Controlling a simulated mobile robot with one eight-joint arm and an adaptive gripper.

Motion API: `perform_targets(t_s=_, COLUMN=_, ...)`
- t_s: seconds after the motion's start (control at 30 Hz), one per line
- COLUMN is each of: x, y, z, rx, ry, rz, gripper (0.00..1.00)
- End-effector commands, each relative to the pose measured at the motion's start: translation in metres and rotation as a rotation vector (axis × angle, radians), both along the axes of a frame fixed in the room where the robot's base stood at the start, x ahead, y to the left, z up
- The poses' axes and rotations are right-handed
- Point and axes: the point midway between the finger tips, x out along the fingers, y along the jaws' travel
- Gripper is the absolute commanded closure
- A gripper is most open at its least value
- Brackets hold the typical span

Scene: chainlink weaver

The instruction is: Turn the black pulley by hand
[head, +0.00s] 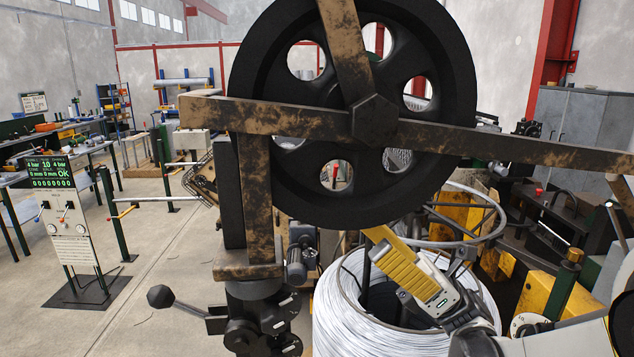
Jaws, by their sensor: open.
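The big black pulley (447,75) fills the upper middle of the head view. It is a thick wheel with several round holes, and rusty dark bars (275,117) cross in front of its hub. My gripper (378,236) reaches up from the lower right. Its yellow ribbed finger points up and left, with its tip just below the pulley's lower rim. I cannot tell whether it touches the pulley. The jaws are open and I see nothing between them. The other finger is not clearly visible.
A coil of pale wire (345,320) stands below the pulley. A black knobbed lever (160,296) sticks out at lower left. A display stand (65,215) is at left on open floor. A metal hoop (475,193) and yellow machinery (455,215) crowd the right.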

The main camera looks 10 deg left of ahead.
Motion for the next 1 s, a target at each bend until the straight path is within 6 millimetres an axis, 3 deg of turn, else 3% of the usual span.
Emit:
perform_targets(t_s=0.43, x=-0.021, y=0.054, z=0.059, rx=0.000, ry=0.004, rz=0.002, gripper=0.35)
perform_targets(t_s=0.87, x=-0.023, y=0.064, z=0.069, rx=-0.001, ry=0.004, rz=-0.001, gripper=0.35)
perform_targets(t_s=0.9, x=-0.023, y=0.064, z=0.069, rx=-0.001, ry=0.004, rz=-0.001, gripper=0.37)
perform_targets(t_s=1.0, x=-0.023, y=0.064, z=0.069, rx=-0.001, ry=0.004, rz=-0.001, gripper=0.68)
